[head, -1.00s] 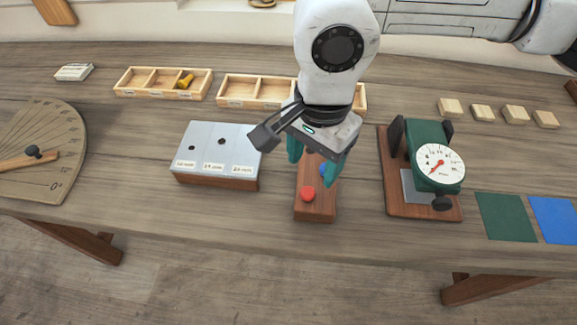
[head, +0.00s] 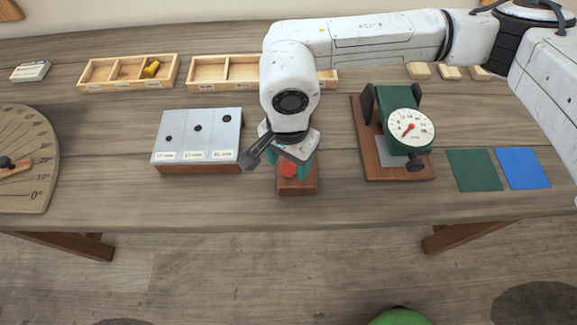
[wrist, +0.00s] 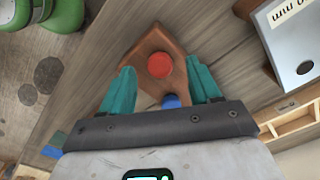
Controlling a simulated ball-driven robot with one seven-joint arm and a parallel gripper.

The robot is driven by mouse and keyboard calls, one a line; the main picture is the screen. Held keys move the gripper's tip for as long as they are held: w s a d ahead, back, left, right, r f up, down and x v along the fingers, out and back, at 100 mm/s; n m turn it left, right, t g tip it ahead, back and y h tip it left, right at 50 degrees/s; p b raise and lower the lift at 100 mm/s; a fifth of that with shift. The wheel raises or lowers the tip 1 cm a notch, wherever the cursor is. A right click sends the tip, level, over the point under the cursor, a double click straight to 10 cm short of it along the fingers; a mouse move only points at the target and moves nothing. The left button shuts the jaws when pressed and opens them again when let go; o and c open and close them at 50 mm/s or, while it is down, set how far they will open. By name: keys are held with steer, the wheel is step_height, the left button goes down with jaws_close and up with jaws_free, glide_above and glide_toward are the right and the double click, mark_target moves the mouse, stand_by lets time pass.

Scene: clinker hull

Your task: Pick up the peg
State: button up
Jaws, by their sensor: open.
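A wooden block (head: 298,188) lies near the front of the bench. A red round piece (head: 289,171) and a blue round piece are set on its top; the blue piece (wrist: 171,101) shows only in the wrist view. I cannot tell whether either is the peg. My gripper (head: 292,165) is above the block, its teal fingers open and empty. In the wrist view, the fingers (wrist: 160,82) stand on either side of the block, with the red piece (wrist: 160,65) near their tips and the blue piece closer to the palm. Contact with the block cannot be told.
A grey-topped block with several holes (head: 197,142) stands close left of my gripper. A dial gauge on a wooden base (head: 410,128) stands to the right. Divided trays (head: 128,72) are behind, one holding a yellow piece (head: 151,69). Green (head: 473,170) and blue (head: 522,168) squares lie right.

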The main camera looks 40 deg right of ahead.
steer(key=shift+f, duration=0.45)
steer(key=c, duration=1.1)
steer(key=shift+r, duration=0.1)
steer(key=shift+r, duration=0.45)
step_height(320, 180, up, 2)
steer(key=shift+s+r+b, duration=0.1)
steer(key=shift+b, duration=0.3)
steer(key=s+a+r+b, duration=0.1)
steer(key=s+r+b, duration=0.3)
steer(key=s+r, duration=0.5)
steer(key=s, duration=0.4)
steer(key=shift+s+a+r, duration=0.25)
steer(key=shift+s+r, duration=0.15)
